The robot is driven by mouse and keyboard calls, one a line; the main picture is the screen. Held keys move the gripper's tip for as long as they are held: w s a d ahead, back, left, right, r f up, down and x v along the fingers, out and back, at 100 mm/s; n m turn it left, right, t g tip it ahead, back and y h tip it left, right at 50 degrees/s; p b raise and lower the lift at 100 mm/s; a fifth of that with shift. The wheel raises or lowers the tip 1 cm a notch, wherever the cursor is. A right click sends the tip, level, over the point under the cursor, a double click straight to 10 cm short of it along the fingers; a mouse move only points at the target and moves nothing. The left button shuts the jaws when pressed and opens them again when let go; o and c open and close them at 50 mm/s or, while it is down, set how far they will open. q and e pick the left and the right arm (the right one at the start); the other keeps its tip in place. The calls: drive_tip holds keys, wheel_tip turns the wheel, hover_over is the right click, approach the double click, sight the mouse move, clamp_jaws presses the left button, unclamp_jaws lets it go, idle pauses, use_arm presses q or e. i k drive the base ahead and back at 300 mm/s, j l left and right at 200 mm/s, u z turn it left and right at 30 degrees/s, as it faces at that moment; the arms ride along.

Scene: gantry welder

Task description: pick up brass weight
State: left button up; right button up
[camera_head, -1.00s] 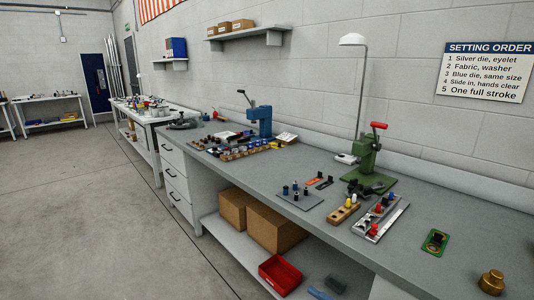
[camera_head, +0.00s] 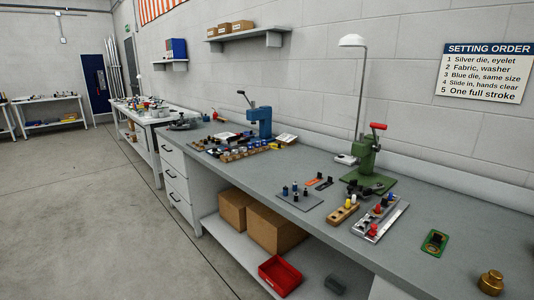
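The brass weight (camera_head: 491,282) stands upright on the grey workbench (camera_head: 425,271) at the lower right of the head view. It is a squat golden cylinder with a narrower knob on top. It stands near the bench's front edge, with clear bench around it. Neither of my grippers is in view, so their positions relative to the weight do not show.
A green card with a black part (camera_head: 435,242) lies behind and left of the weight. Further left are a silver tray (camera_head: 375,226), a wooden block (camera_head: 342,213) and a green press (camera_head: 368,165). A red bin (camera_head: 279,275) sits on the lower shelf.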

sight(491, 284)
drive_tip(key=k+j+z, duration=0.1)
drive_tip(key=z, duration=1.5)
drive_tip(key=i+j+z, duration=0.1)
drive_tip(key=i+z, duration=0.15)
drive_tip(key=i, duration=0.15)
drive_tip(key=i+j+z, duration=0.15)
drive_tip(key=i+z, duration=0.15)
drive_tip(key=i, duration=0.15)
